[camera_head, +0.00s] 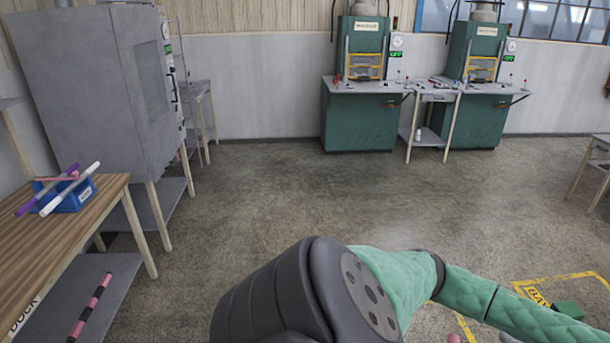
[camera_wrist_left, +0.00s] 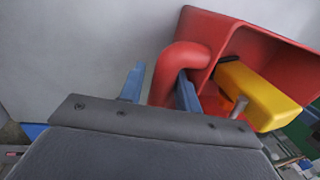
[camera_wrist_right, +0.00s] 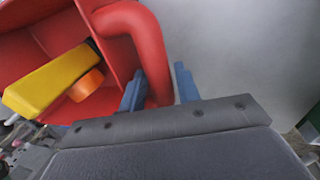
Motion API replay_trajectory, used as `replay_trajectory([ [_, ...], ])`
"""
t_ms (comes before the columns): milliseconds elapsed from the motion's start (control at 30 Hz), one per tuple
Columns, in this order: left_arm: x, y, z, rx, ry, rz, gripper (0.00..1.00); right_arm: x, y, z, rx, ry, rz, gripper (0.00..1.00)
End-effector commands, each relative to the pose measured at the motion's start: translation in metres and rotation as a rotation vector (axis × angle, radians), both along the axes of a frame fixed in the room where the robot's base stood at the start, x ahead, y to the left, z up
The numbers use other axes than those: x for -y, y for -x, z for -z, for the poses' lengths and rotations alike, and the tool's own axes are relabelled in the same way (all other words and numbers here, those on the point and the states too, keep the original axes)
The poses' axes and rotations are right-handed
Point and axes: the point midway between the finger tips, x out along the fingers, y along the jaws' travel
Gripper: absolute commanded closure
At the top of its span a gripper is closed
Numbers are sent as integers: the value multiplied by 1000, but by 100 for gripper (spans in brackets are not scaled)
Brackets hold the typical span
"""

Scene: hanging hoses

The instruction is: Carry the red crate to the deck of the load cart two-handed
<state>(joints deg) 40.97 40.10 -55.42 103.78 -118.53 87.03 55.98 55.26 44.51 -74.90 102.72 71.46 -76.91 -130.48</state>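The red crate (camera_wrist_left: 285,45) shows in the left wrist view, tilted in the picture, with a thick round red handle (camera_wrist_left: 185,60). A yellow block (camera_wrist_left: 258,95) is in it. The blue fingers of my left gripper (camera_wrist_left: 160,88) stand on either side of the handle. In the right wrist view the crate (camera_wrist_right: 58,32) has its other handle (camera_wrist_right: 145,32) between the fingers of my right gripper (camera_wrist_right: 159,88). The yellow block (camera_wrist_right: 48,78) and an orange cylinder (camera_wrist_right: 86,84) show there. A narrow gap shows beside one finger in each view; firm contact cannot be judged. Crate and grippers are outside the head view; no cart is identifiable.
A wooden table (camera_head: 62,222) with a blue bin (camera_head: 66,196) stands at the left, before a grey cabinet (camera_head: 105,90). Green machines (camera_head: 360,120) stand along the back wall. The middle floor (camera_head: 255,195) is clear. Yellow floor marking (camera_head: 545,280) shows at the right.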

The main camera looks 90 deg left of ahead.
Motion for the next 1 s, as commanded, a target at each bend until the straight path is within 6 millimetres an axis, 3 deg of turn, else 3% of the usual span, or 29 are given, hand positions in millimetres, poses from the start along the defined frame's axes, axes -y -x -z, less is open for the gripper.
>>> replay_trajectory([
  [333,0,0,-4,0,1,0,67,0,0,-3,0,-1,-1,67],
  [1000,-6,0,-32,1,0,1,67,6,0,-32,-1,0,0,67],
])
